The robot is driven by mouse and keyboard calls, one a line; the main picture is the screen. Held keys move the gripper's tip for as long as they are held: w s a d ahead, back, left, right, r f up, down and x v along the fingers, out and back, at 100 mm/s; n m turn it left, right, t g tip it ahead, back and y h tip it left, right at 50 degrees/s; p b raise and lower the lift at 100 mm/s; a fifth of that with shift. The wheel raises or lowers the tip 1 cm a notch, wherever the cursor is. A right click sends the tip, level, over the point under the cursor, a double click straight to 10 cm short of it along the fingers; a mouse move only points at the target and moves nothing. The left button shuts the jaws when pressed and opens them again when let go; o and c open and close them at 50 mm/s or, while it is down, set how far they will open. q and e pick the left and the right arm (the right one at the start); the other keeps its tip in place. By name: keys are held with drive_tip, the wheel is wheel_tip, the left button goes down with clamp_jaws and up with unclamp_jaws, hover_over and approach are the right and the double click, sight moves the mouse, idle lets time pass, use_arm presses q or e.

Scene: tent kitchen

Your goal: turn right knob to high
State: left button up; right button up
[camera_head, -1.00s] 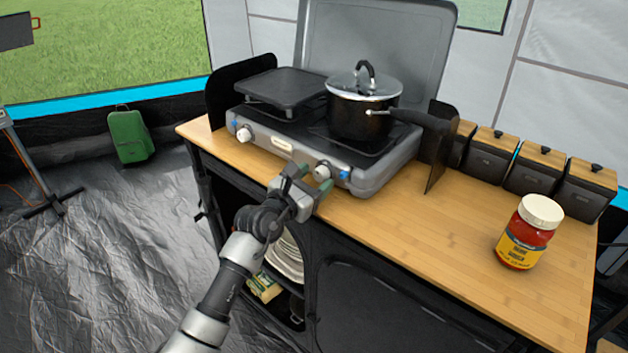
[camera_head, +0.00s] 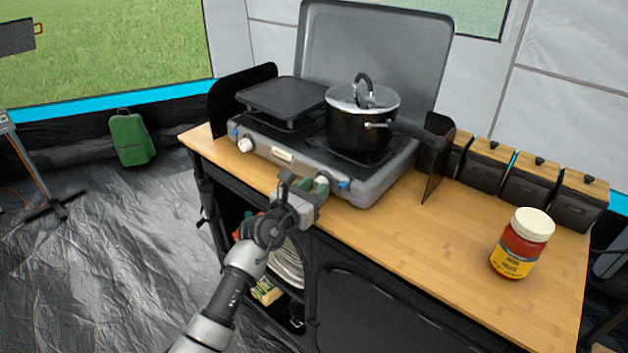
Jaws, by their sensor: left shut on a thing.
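The grey two-burner stove (camera_head: 375,185) stands on the wooden counter with its lid raised. Its left white knob (camera_head: 245,145) is in plain view at the left of the front panel. The right knob is hidden behind my left gripper (camera_head: 305,182), which is at the right part of the front panel. The gripper is shut on the right knob. The knob's setting cannot be seen. My right gripper is not in view.
A black pot (camera_head: 360,127) with a glass lid sits on the right burner, its handle pointing right. A black griddle (camera_head: 282,96) covers the left burner. A red sauce jar (camera_head: 520,245) and several dark canisters (camera_head: 485,172) stand on the counter's right.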

use_arm(q)
drive_tip(key=shift+r+n+p, duration=0.3)
drive_tip(key=shift+n+p, duration=0.8)
drive_tip(key=shift+p, duration=0.05)
drive_tip(key=shift+f+n+p, duration=0.1)
drive_tip(key=shift+n+p, duration=0.25)
drive_tip(key=shift+n, duration=0.05)
drive_tip(key=shift+f+n, duration=0.2)
drive_tip(key=shift+n, duration=0.1)
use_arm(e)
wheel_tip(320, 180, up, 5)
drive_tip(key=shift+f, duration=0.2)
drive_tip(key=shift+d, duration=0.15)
use_arm(q)
drive_tip(key=o, duration=0.9)
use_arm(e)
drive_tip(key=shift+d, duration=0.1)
